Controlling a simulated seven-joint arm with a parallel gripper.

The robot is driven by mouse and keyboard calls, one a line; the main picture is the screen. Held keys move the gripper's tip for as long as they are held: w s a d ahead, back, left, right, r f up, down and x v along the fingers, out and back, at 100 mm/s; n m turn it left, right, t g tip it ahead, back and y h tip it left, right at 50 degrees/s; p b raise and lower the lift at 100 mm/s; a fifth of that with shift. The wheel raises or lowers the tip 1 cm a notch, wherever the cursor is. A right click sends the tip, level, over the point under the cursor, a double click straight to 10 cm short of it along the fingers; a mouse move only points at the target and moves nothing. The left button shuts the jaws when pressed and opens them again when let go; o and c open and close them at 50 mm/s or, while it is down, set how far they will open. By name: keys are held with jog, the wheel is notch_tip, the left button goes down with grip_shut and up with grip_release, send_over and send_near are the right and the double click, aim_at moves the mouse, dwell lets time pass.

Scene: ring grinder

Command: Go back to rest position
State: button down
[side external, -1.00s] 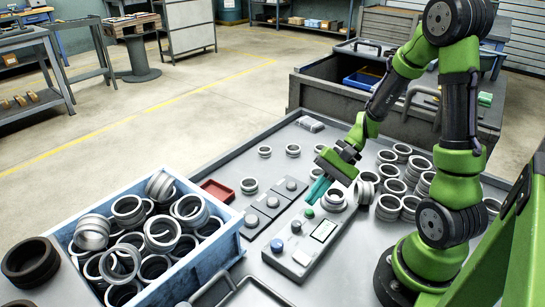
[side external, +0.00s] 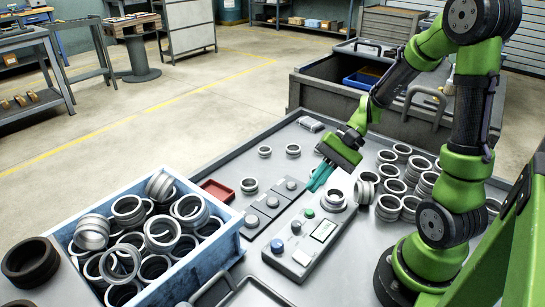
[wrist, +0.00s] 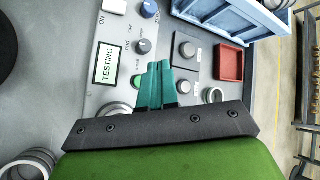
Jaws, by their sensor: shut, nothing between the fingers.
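My gripper (side external: 316,183) has teal fingers, shut and empty, above the table beside the grey control panel (side external: 287,258). In the wrist view the teal fingertips (wrist: 156,68) are together over the panel's edge. The panel has a green button, a blue knob and a small display (wrist: 108,65) that reads TESTING. A metal ring (side external: 335,199) sits on the panel's far end, just right of my fingers. In the wrist view it is mostly hidden behind my gripper.
A blue crate (side external: 236,246) full of metal rings stands at the front left. Stacks of rings (side external: 390,206) stand on the right of the grey table. A small red tray (side external: 217,190) lies behind the crate. Smaller button boxes (side external: 270,205) sit beside the panel.

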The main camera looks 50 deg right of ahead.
jog(key=s+a+r+n+t+h, duration=0.2)
jog(key=r+n+h, duration=0.1)
jog(key=r, duration=0.3)
jog(key=s+a+r+n+t+h, duration=0.1)
jog(key=a+r+n+t+h, duration=0.1)
jog(key=r+n, duration=0.3)
notch_tip(320, 180, up, 2)
jog(key=shift+s+a+r+n+h, duration=0.15)
jog(key=shift+s+a+n+h, duration=0.2)
jog(key=shift+a+h, duration=0.55)
dwell(2.7)
